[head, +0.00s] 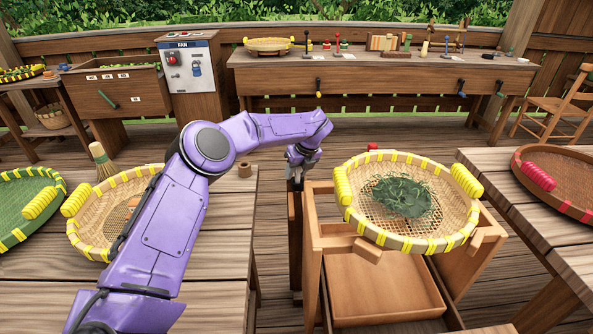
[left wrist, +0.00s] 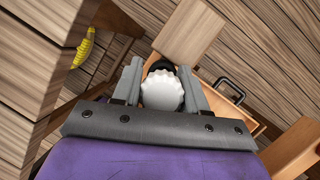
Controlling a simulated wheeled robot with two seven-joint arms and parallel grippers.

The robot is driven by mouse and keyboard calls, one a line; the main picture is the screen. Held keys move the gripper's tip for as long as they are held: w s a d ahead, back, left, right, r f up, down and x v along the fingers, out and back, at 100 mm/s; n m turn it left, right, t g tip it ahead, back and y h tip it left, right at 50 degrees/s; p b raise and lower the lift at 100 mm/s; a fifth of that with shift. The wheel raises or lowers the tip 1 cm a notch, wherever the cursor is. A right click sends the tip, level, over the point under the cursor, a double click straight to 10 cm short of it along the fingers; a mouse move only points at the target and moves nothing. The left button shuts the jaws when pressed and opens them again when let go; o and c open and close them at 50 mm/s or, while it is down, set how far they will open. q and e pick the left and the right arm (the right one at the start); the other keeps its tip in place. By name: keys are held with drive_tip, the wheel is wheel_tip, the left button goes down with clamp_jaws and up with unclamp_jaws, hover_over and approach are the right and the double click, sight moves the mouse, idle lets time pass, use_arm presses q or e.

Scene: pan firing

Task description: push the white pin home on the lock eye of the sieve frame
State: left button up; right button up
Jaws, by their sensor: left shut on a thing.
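My left gripper (head: 302,156) is beside the back left corner of the wooden sieve frame (head: 325,240), pointing down. In the left wrist view its two fingers (left wrist: 160,88) are closed on the sides of a white ridged knob, the head of the white pin (left wrist: 163,93). A black part (left wrist: 159,66) shows just beyond the knob. I cannot tell whether it is the lock eye, and the pin's shaft and its depth are hidden. A round sieve basket (head: 432,243) with yellow-wrapped rim and green leaves in it rests on the frame. My right gripper is not in view.
A wooden tray (head: 385,290) sits low inside the frame. Left table (head: 220,290) carries yellow-rimmed baskets and a small brush (head: 103,160). Right table (head: 490,170) holds a red-trimmed basket (head: 570,175). A workbench (head: 390,80) stands at the back. A red knob (head: 373,147) shows behind the basket.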

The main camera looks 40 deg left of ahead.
use_arm(q)
drive_tip(key=shift+f+b, duration=0.35)
drive_tip(key=shift+f, duration=0.1)
drive_tip(key=o, duration=1.3)
drive_tip(key=shift+s, duration=0.1)
drive_tip(key=b+v, duration=0.1)
drive_tip(key=v, duration=0.9)
drive_tip(key=shift+d+r, duration=0.15)
drive_tip(key=shift+r, duration=0.15)
drive_tip(key=shift+f, duration=0.1)
